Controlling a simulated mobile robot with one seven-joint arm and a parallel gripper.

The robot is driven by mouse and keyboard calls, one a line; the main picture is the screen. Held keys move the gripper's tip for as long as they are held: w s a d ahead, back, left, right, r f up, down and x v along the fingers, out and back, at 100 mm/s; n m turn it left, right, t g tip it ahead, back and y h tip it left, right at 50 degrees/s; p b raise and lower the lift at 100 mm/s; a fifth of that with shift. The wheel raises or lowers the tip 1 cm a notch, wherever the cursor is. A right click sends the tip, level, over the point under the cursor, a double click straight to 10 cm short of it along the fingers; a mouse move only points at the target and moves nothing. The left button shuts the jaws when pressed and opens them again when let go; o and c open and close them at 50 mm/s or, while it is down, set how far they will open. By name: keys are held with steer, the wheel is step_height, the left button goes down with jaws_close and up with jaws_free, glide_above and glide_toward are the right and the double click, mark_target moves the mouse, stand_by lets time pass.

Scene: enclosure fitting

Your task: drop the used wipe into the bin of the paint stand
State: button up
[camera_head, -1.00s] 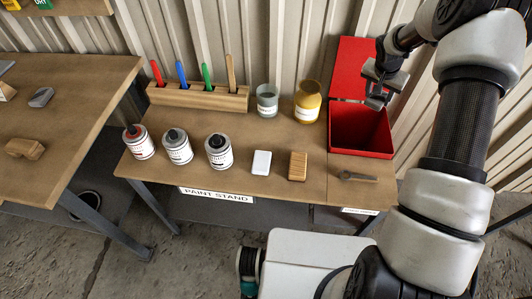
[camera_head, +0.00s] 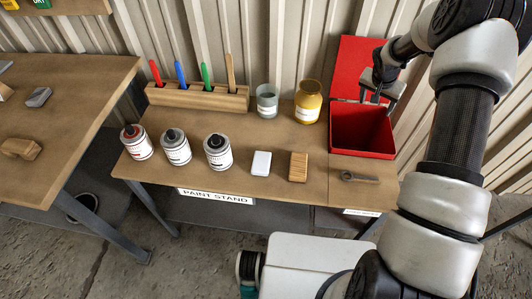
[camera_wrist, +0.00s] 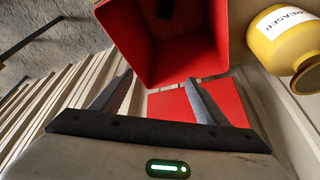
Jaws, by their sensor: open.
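The red bin (camera_head: 362,150) stands open at the right end of the paint stand (camera_head: 225,180), its red lid (camera_head: 352,60) raised behind it. My gripper (camera_head: 375,97) is open above the bin's back edge, near the lid. In the wrist view its two fingers (camera_wrist: 160,77) are spread with nothing between them, and the bin (camera_wrist: 165,50) lies just beyond the fingertips. A small dark patch (camera_wrist: 167,8) shows inside the bin at the top edge of that view; I cannot tell whether it is the used wipe. No wipe is clearly visible elsewhere.
A yellow degreaser jar (camera_head: 308,102) and a grey jar (camera_head: 267,101) stand left of the bin. A dark flat tool (camera_head: 359,177) lies in front of it. A brush rack (camera_head: 197,97), several cans and two small blocks occupy the stand. A corrugated wall is close behind.

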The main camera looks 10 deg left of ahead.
steer(key=shift+r, duration=0.1)
steer(key=v, duration=1.7)
steer(key=shift+a+r, duration=0.1)
steer(key=s+a+r+n+p, duration=0.2)
steer(key=s+a+r+p, duration=0.15)
steer(key=s+r, duration=1.2)
steer(key=s+a+r+n+y+p, duration=0.1)
steer(key=s+a+r+n, duration=0.1)
steer(key=s, duration=0.7)
steer(key=s+a+r+n+t+y+p, duration=0.1)
steer(key=s+a+r+n, duration=0.1)
steer(key=s, duration=0.7)
steer(key=shift+s+a+r+t+p, duration=0.35)
steer(key=shift+a+r, duration=0.55)
steer(key=shift+a, duration=0.3)
